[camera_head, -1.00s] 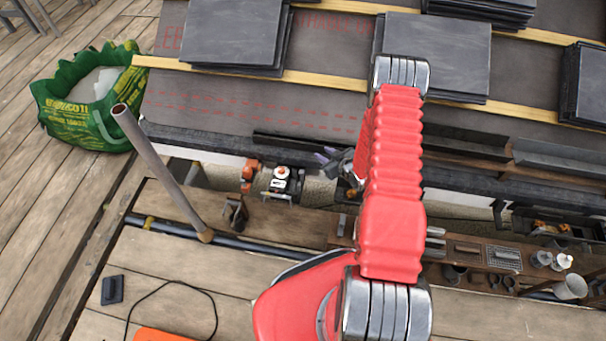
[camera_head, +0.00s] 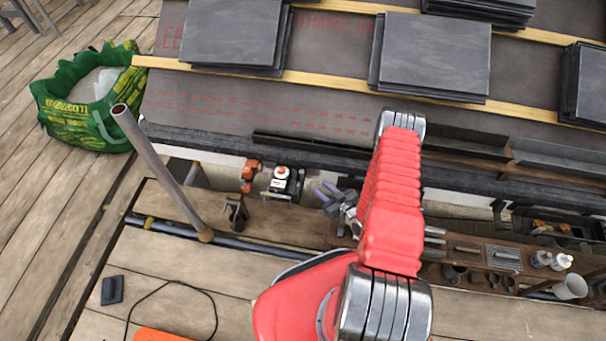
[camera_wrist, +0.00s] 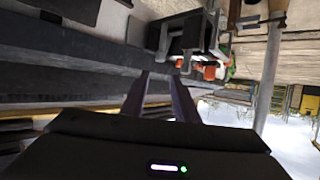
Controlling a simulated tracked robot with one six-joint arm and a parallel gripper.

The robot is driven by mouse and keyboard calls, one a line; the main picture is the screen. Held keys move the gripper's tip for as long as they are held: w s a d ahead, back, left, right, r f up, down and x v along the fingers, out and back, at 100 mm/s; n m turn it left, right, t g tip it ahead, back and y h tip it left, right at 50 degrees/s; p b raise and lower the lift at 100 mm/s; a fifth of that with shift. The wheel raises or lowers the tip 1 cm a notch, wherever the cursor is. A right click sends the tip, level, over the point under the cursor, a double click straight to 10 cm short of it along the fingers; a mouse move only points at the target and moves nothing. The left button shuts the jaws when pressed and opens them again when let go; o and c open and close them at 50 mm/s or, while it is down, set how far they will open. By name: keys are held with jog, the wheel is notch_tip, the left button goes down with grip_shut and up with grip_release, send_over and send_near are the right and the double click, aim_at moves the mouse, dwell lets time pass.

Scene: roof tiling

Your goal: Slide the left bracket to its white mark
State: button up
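My gripper (camera_head: 328,192) has two purple-grey fingers and hangs at the eave, left of my red arm. In the wrist view its fingers (camera_wrist: 160,78) stand apart with nothing visible between them. To its left in the head view is a dark bracket-like fitting (camera_head: 296,186) beside a white and orange device (camera_head: 282,174); I cannot tell surely that it is the left bracket. The gripper is apart from it. In the wrist view a black block-like fitting (camera_wrist: 190,34) lies beyond the fingertips. I cannot make out a white mark.
An orange-red fitting (camera_head: 249,171) sits farther left along the eave. A grey pipe (camera_head: 160,170) leans there. A tool shelf (camera_head: 470,262) stands at right. Slate stacks (camera_head: 430,52) lie on the roof, and a green bag (camera_head: 85,100) stands at far left.

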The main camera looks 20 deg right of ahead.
aim_at(303, 172)
jog(key=x, duration=1.3)
jog(key=shift+w+f, duration=0.2)
jog(key=shift+w, duration=0.15)
jog(key=shift+c, duration=0.7)
grip_shut()
